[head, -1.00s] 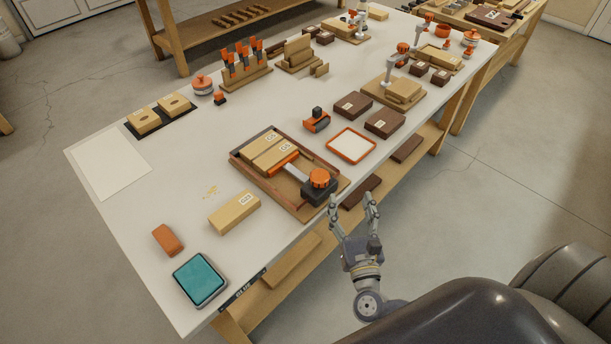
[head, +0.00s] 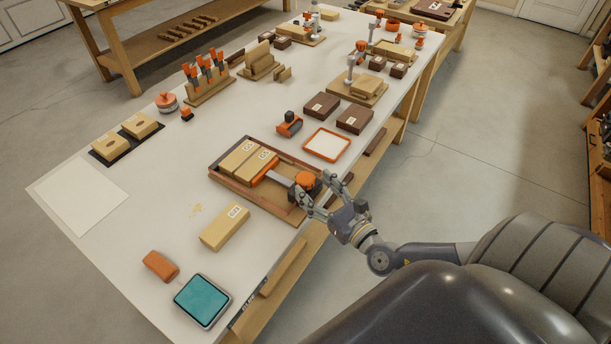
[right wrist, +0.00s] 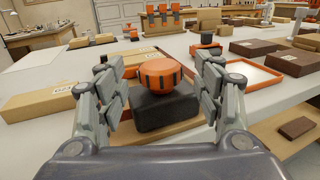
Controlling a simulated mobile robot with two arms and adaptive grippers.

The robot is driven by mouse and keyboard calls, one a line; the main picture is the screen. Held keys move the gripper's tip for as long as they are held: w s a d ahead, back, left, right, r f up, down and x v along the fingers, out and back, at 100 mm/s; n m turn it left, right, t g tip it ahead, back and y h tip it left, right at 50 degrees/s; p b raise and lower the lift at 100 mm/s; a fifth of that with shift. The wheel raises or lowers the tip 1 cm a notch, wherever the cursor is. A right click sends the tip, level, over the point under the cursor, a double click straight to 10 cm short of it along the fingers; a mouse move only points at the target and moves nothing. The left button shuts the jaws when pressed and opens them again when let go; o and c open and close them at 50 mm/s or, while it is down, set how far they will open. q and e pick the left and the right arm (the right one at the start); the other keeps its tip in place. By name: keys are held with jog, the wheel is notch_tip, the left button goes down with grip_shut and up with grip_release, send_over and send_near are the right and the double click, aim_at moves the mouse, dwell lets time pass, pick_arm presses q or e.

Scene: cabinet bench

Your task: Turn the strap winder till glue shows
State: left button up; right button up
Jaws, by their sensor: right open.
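The strap winder has an orange knob (head: 305,180) with dark grips on a black base (right wrist: 164,109). It sits at the near right end of a wooden tray (head: 226,182) on the bench. A grey strap (head: 277,179) runs from it to an orange bar against two light wood blocks (head: 248,159) in the tray. My right gripper (head: 318,184) is open at the bench edge. In the right wrist view the orange knob (right wrist: 159,72) lies between and beyond its two spread fingers. I cannot see any glue at the block joint. My left gripper is not in view.
A loose wood block (head: 225,227), an orange block (head: 160,265) and a teal-screened tablet (head: 202,300) lie to the near left. An orange-rimmed tray (head: 327,144) and dark blocks (head: 354,118) lie beyond the winder. Clamps stand at the far end.

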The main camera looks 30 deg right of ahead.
aim_at(312, 184)
jog(key=shift+w+a+p, duration=0.1)
jog(key=shift+w+p, duration=0.2)
jog(key=shift+w, duration=1.95)
jog(key=c, duration=1.1)
